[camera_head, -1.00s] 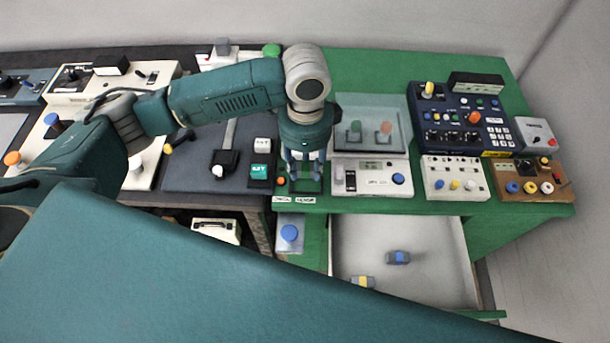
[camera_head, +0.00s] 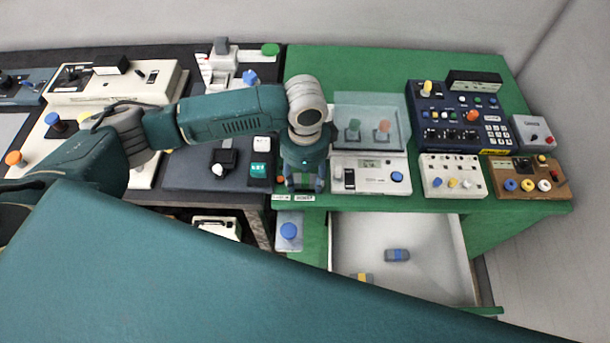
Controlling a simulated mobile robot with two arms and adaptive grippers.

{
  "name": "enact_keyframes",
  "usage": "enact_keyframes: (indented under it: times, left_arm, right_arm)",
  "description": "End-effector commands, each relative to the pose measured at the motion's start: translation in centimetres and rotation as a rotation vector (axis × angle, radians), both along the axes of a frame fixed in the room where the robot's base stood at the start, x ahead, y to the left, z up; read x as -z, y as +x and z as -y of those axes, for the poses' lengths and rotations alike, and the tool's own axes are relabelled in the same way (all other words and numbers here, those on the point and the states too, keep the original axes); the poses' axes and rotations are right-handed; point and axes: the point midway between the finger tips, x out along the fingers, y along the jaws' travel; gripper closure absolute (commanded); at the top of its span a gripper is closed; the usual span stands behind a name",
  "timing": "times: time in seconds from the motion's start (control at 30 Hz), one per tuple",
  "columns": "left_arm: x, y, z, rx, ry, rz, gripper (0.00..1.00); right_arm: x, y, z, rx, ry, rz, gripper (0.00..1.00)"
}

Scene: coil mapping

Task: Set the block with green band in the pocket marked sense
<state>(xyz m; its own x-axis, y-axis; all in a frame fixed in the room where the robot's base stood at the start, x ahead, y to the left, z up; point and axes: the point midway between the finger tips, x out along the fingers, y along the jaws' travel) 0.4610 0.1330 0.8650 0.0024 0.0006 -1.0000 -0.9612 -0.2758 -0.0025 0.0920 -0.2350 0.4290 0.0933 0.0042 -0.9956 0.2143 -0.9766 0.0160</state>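My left gripper (camera_head: 304,182) points down over the small marked fixture at the front left edge of the green bench (camera_head: 430,207). Its fingers look a little apart, but I cannot make out whether something is between them. A small white label (camera_head: 304,198) is on the bench edge just below the fingers; its lettering is too small to read surely. The pocket there is mostly hidden by the gripper. I see no block with a green band for certain. A grey block with a blue band (camera_head: 397,255) and one with a yellow band (camera_head: 362,277) lie in the open drawer (camera_head: 435,285). My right gripper is not in view.
A white meter box (camera_head: 370,177) stands just right of the gripper, with a clear-lidded case (camera_head: 395,108) behind it. A blue control panel (camera_head: 460,120) stands farther right. The dark bench (camera_head: 200,170) adjoins at left.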

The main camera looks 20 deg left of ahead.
Motion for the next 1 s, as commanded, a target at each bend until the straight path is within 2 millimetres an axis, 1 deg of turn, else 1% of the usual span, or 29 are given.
enact_keyframes:
  times: [0.27, 0.37, 0.43, 0.57, 0.8, 0.9, 1.0]
  left_arm:
    - [-0.1, 0.0, 0.0, 0.000, 0.000, 0.001, 0.47]
    - [-0.5, 0.1, 0.0, 0.000, 0.000, 0.003, 0.47]
    - [-1.3, 0.1, 0.0, 0.000, 0.000, 0.003, 0.47]
    - [-3.7, 0.2, 0.0, 0.000, -0.002, 0.006, 0.47]
    - [-8.9, 0.1, 0.1, 0.000, -0.001, 0.004, 0.47]
    - [-10.5, 0.1, 0.0, 0.001, -0.001, 0.003, 0.47]
    - [-11.6, 0.1, 0.0, -0.001, -0.001, 0.002, 0.47]
  right_arm:
    - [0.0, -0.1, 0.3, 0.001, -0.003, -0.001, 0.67]
    - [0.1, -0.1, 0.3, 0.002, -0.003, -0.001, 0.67]
    - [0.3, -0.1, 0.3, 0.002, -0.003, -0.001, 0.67]
    - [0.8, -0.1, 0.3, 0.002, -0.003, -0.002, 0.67]
    - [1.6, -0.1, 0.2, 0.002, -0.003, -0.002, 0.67]
    - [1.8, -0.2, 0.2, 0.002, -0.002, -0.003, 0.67]
    - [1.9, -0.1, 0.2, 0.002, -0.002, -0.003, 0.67]
